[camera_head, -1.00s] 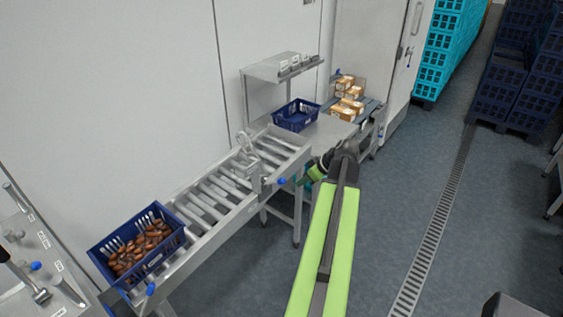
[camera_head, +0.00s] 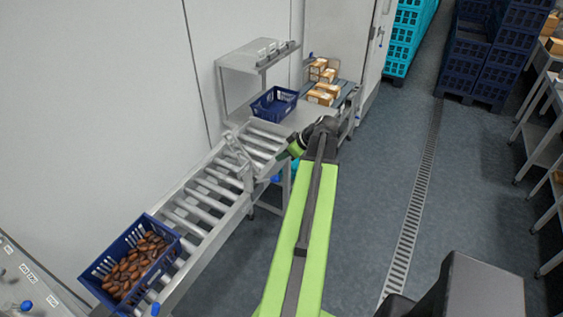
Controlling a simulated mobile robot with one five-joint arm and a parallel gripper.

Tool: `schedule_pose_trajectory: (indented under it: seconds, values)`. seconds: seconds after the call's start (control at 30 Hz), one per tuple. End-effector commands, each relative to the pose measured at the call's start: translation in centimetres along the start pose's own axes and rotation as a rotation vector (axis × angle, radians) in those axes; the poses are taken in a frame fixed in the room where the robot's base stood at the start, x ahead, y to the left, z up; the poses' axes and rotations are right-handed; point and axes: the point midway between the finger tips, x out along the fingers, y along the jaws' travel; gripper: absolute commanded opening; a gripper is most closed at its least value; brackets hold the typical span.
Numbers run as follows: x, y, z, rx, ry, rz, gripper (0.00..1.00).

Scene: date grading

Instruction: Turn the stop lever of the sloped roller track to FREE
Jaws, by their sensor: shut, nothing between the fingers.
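The sloped roller track (camera_head: 205,232) runs from the lower left up to the middle, with grey rollers between steel rails. A grey metal stop frame (camera_head: 237,150) stands across its upper part. The stop lever's blue knob (camera_head: 275,179) sticks out at the track's right side by that frame. Its markings are too small to read. My gripper (camera_head: 294,149) is at the end of my green arm, just above and right of the knob, apparently apart from it. It is shut and empty; its fingertips are hard to make out.
A blue crate of dates (camera_head: 154,281) sits at the track's lower end, with another blue knob (camera_head: 155,309) beside it. An empty blue crate (camera_head: 274,112) stands on the steel table by the shelf (camera_head: 240,60). Boxes (camera_head: 323,92) lie behind.

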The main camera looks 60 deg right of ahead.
Motion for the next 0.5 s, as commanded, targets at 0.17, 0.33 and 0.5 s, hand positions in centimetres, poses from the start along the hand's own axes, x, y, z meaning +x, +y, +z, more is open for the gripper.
schedule_pose_trajectory:
  seconds: [0.17,0.33,0.5]
  values:
    - [4.0,0.2,0.7,0.000,0.000,0.002,0.00]
    - [7.7,0.4,0.8,0.002,0.000,0.003,0.00]
    - [9.3,0.3,3.1,0.006,0.000,0.006,0.00]
